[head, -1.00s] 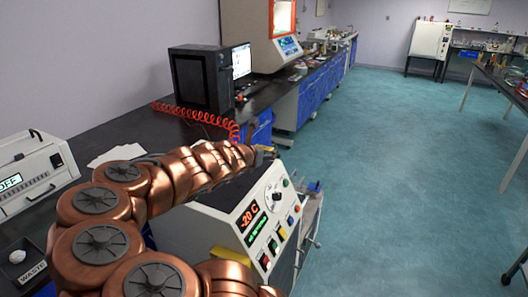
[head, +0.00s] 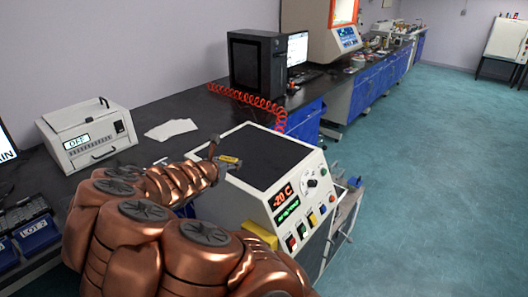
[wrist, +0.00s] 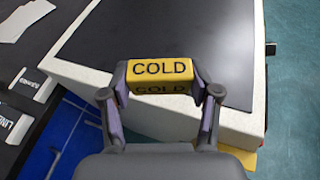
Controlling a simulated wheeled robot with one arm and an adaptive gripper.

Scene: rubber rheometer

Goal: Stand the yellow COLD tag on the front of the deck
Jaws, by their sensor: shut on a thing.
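The yellow COLD tag (wrist: 160,69) is a small block with black lettering, its text upright in the wrist view. My gripper (wrist: 162,82) is shut on it by its two ends. In the head view, the tag (head: 229,159) and my gripper show at the left edge of the deck. The deck is the flat black top (head: 272,153) of a white unit with a -20 C display (head: 283,196). In the wrist view, the deck (wrist: 185,30) lies beyond the tag, and the tag overlaps its near pale rim. I cannot tell the height between them.
The deck looks bare. White papers (head: 171,129) and a white box reading OFF (head: 90,135) lie to the left on the bench. A red coiled hose (head: 247,98) runs behind. A yellow piece (head: 262,235) sits low at the unit's side. The floor at right is clear.

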